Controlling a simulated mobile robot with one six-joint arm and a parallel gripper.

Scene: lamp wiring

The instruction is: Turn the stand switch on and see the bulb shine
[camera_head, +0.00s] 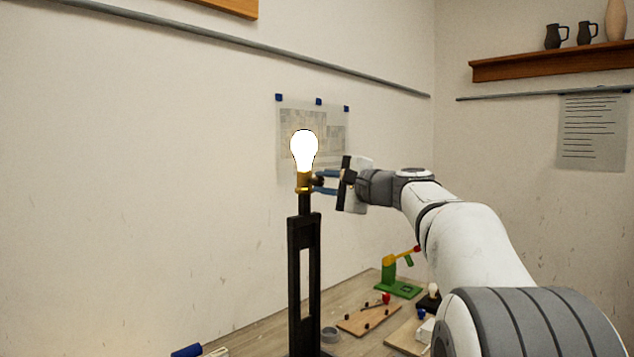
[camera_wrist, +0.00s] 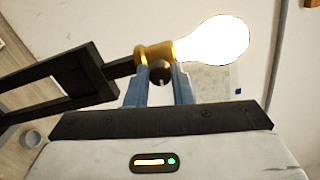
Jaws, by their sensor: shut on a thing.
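The bulb (camera_head: 304,149) glows bright white on top of the black stand (camera_head: 304,262), seated in a brass socket (camera_head: 303,182). In the wrist view the bulb (camera_wrist: 213,53) also shines white, and the brass socket (camera_wrist: 152,54) sits between it and the black stand (camera_wrist: 72,80). A dark round switch knob (camera_wrist: 159,72) sticks out from the socket's side. My gripper (camera_head: 322,182) reaches it from the right. Its blue fingers (camera_wrist: 159,80) are shut on the knob, one at each side. The knob's far side is hidden.
Below, the workbench (camera_head: 262,337) holds a green and yellow device (camera_head: 398,280), a wooden board (camera_head: 369,318) with small parts, and a grey ring (camera_head: 330,335). A sheet (camera_head: 335,128) hangs on the wall behind the bulb.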

